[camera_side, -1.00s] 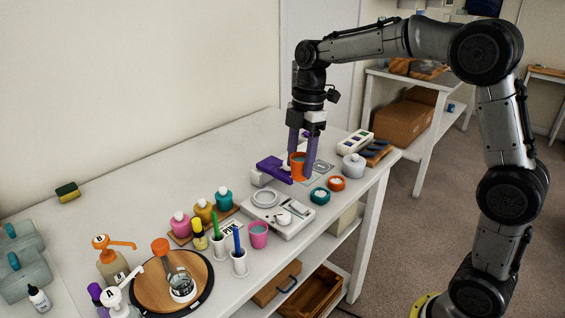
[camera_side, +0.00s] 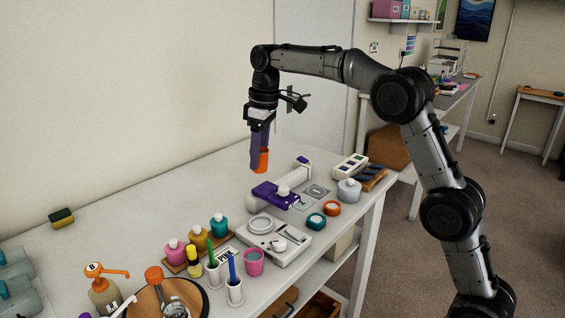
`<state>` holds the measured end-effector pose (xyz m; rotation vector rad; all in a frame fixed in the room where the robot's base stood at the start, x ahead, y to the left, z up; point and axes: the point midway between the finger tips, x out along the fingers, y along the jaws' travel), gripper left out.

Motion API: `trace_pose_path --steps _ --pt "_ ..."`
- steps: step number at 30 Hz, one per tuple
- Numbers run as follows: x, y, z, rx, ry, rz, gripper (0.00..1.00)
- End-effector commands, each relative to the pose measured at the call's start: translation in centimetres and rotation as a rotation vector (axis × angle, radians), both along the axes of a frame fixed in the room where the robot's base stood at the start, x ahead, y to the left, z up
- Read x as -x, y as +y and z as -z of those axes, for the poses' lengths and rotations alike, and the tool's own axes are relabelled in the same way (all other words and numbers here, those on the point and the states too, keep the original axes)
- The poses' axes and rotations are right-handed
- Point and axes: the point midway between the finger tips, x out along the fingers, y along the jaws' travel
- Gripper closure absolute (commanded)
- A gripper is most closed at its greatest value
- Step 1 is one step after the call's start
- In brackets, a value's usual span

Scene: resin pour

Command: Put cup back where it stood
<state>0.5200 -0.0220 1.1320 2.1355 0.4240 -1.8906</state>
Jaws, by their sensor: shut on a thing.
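My gripper (camera_side: 258,152) points down and is shut on an orange cup (camera_side: 263,160). The fingers hide the cup's left part. The cup looks upright, beyond and left of the purple and white device (camera_side: 277,195) on the table. It appears to be held above the tabletop, but I cannot tell the gap beneath it. A pink cup (camera_side: 253,264) stands nearer, in front of the white scale (camera_side: 272,240).
The white table (camera_side: 150,190) is clear behind and left of the cup. Pink, tan and teal bottles (camera_side: 218,226) stand on a wooden board. Teal and orange round pots (camera_side: 316,221) and a grey lidded jar (camera_side: 349,190) stand to the right.

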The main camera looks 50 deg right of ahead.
Motion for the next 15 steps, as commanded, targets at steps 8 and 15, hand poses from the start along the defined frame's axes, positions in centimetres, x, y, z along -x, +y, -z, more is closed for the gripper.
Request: trace_pose_path --steps 8,15 --pt "-6.3 0.6 3.5 0.001 0.002 0.2 1.0" --pt "-10.0 1.6 8.6 -0.001 0.006 0.231 1.0"
